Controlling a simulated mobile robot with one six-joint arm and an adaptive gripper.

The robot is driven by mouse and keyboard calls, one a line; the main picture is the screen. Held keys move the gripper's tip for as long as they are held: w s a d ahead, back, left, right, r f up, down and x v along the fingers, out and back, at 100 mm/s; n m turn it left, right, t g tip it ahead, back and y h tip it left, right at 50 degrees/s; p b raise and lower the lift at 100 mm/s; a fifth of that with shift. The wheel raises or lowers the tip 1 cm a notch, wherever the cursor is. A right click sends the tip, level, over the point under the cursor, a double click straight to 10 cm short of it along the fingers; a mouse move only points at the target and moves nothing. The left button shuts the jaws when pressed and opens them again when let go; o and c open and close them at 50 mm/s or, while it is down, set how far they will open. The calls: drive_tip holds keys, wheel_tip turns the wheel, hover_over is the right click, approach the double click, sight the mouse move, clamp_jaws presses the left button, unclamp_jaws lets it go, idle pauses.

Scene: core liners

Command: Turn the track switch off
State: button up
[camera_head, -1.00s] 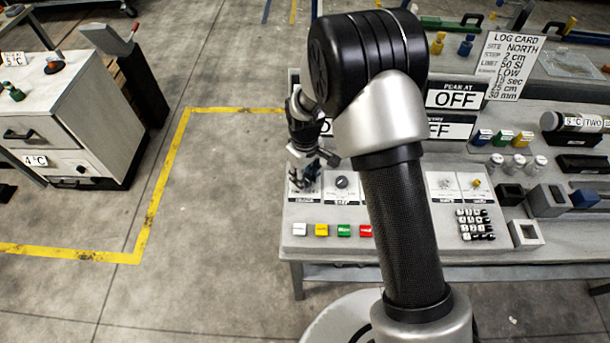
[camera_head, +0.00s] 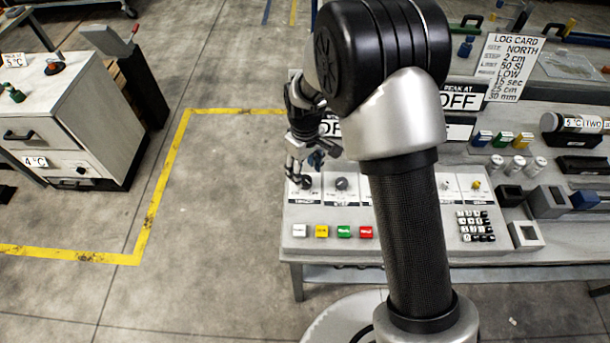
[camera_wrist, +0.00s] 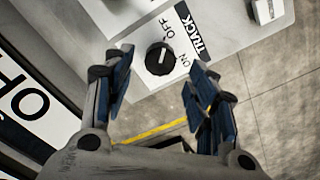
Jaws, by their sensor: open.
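The track switch is a round black knob (camera_wrist: 160,58) on a white panel, with OFF, ON and TRACK printed beside it in the wrist view. A light pointer mark shows on the knob; I cannot tell for sure which word it points to. In the head view the knob (camera_head: 306,183) is at the panel's left end, just below my gripper (camera_head: 302,170). My gripper (camera_wrist: 158,78) is open in the wrist view, its blue-padded fingers on either side of the knob in the picture. No finger visibly touches the knob.
A second knob (camera_head: 341,184) stands just right of it. White, yellow, green and red buttons (camera_head: 344,231) line the panel's front. A keypad (camera_head: 475,224) is further right. My arm hides the middle of the console. Open floor lies to the left.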

wheel_tip(320, 180, up, 8)
idle(0.6)
wheel_tip(320, 180, up, 8)
drive_tip(key=f+m+t, duration=0.1)
drive_tip(key=m, duration=0.1)
hover_over(305, 180)
drive_tip(key=s+d, duration=0.2)
drive_tip(key=d, duration=0.1)
drive_tip(key=s+d+r+m+t, duration=0.1)
drive_tip(key=s+d+r+m, duration=0.1)
drive_tip(key=s+d+r, duration=0.5)
drive_tip(key=s+d+r+m+t, duration=0.1)
drive_tip(key=s+d+r+m, duration=0.1)
drive_tip(key=s, duration=0.6)
drive_tip(key=s+d+r+m+t, duration=0.1)
drive_tip(key=s+d+r+m, duration=0.1)
drive_tip(key=s, duration=0.6)
drive_tip(key=shift+s+r+m+t, duration=0.3)
drive_tip(key=shift+r+m, duration=0.1)
